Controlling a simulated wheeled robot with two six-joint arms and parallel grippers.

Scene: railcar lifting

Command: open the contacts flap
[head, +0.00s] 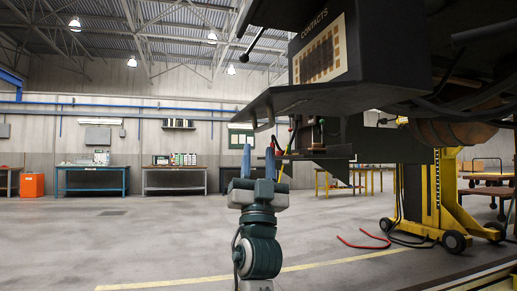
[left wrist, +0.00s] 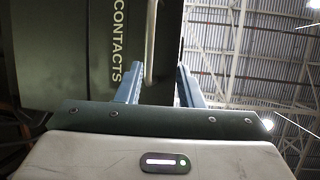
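The contacts box (head: 365,48), dark and labelled CONTACTS, hangs under the railcar; a pale panel with a dark grid (head: 320,55) shows on its face. The contacts flap (head: 300,97) juts out below that panel, folded down to near level. Its underside, with a CONTACTS label, shows in the left wrist view (left wrist: 85,45). A bar handle (head: 263,126) hangs under the flap's outer edge; it also shows in the left wrist view (left wrist: 151,35). My left gripper (head: 258,150) is open, fingers up, just below the handle, seemingly apart from it. My right gripper is not in view.
A yellow wheeled lifting jack (head: 436,195) stands at the right, with a red cable (head: 362,243) on the floor. Other undercar equipment hangs right of my left gripper. Workbenches (head: 92,178) line the far wall.

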